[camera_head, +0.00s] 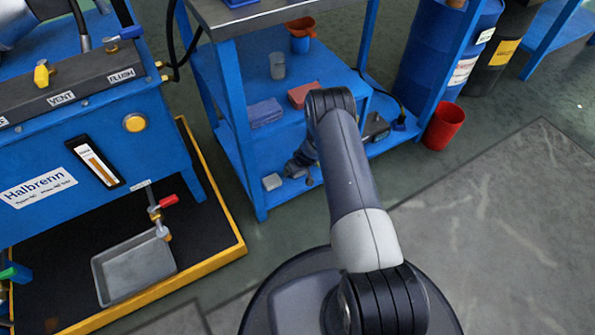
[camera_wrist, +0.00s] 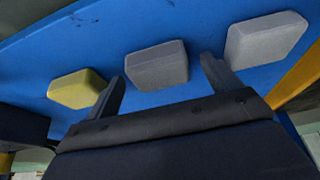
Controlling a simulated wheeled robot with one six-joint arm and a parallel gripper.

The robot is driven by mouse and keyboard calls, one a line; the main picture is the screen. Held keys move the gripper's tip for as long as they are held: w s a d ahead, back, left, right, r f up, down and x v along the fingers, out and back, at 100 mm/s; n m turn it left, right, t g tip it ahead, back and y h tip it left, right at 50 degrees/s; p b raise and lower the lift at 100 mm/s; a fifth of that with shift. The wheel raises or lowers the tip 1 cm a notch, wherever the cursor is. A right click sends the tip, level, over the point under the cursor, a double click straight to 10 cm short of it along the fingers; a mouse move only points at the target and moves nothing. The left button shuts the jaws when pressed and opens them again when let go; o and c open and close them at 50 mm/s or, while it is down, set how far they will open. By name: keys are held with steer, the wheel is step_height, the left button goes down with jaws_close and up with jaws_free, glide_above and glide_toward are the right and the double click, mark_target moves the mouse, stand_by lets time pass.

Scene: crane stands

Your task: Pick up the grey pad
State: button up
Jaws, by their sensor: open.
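In the wrist view, the grey pad (camera_wrist: 157,66) is a block with rounded edges on a blue shelf (camera_wrist: 204,28). It lies between a yellow pad (camera_wrist: 77,89) on the left and a lighter grey pad (camera_wrist: 266,38) on the right. My gripper (camera_wrist: 162,67) is open and empty, with one finger toward each side of the grey pad. The fingertips appear short of it or just at its near edge; contact cannot be told. In the head view, the light pad (camera_head: 272,182) shows on the lower shelf; my arm hides much of the area beside it.
A blue cart (camera_head: 247,165) carries a blue-grey block (camera_head: 265,112), a red block (camera_head: 303,94), a grey cup (camera_head: 277,66) and an orange jug (camera_head: 301,35). Cart legs and the middle shelf surround the lower shelf. A red bucket (camera_head: 443,126) stands right; a yellow-rimmed tray (camera_head: 232,254) lies left.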

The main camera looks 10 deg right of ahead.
steer(key=shift+c, duration=0.3)
steer(key=c, duration=1.1)
steer(key=shift+r, duration=0.1)
steer(key=shift+r+p, duration=0.4)
steer(key=shift+r, duration=0.15)
steer(key=shift+p+v, duration=0.4)
steer(key=shift+v, duration=0.8)
steer(key=shift+s+d+f+b, duration=0.1)
steer(key=shift+s+d+b, duration=0.15)
steer(key=shift+s, duration=0.3)
steer(key=shift+s+d+f+b, duration=0.1)
steer(key=shift+s+b, duration=0.15)
steer(key=shift+s, duration=0.25)
steer(key=s+d+b, duration=0.2)
steer(key=s, duration=0.5)
steer(key=s+d+b, duration=0.1)
steer(key=s+d, duration=0.1)
steer(key=s, duration=0.5)
steer(key=shift+d+r+b, duration=0.2)
steer(key=shift+d+b, duration=0.1)
steer(key=shift+b, duration=0.05)
